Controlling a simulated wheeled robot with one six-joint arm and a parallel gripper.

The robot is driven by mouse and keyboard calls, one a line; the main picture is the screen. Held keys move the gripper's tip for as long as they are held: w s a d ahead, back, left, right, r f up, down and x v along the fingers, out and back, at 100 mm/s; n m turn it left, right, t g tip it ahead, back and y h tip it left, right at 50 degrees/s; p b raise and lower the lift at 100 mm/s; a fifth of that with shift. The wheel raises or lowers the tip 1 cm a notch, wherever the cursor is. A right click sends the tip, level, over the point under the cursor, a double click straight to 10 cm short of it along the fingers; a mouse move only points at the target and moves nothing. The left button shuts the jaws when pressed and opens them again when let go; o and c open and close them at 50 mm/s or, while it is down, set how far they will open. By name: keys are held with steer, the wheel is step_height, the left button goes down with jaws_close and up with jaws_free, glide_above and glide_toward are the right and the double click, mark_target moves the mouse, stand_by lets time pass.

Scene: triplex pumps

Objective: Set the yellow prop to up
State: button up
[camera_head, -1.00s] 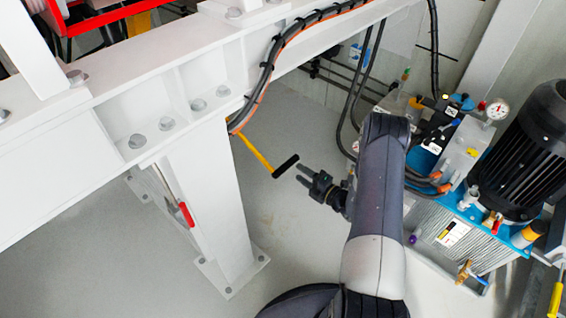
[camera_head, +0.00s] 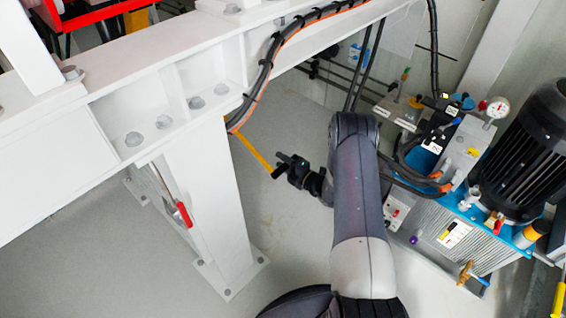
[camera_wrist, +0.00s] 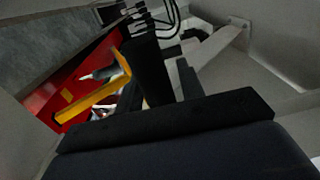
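The yellow prop (camera_head: 253,150) is a thin yellow bar slanting down and right from under the white beam in the head view. Its black crosswise handle, at the lower end, is largely lost against my dark gripper (camera_head: 283,165) there. In the wrist view the yellow bar (camera_wrist: 95,100) comes in from the left, and the black handle (camera_wrist: 148,72) stands between the fingers of my gripper (camera_wrist: 158,80). The fingers look apart, with a gap at the handle's right side. Contact cannot be made out.
A white steel beam (camera_head: 150,95) and its post (camera_head: 205,200) stand left of my gripper. A small red handle (camera_head: 184,214) is on the post. Black hoses (camera_head: 264,75) run along the beam. A black motor (camera_head: 530,150) and hydraulic unit stand at right. Grey floor lies open below.

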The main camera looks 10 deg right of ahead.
jaws_close()
stand_by(0.3)
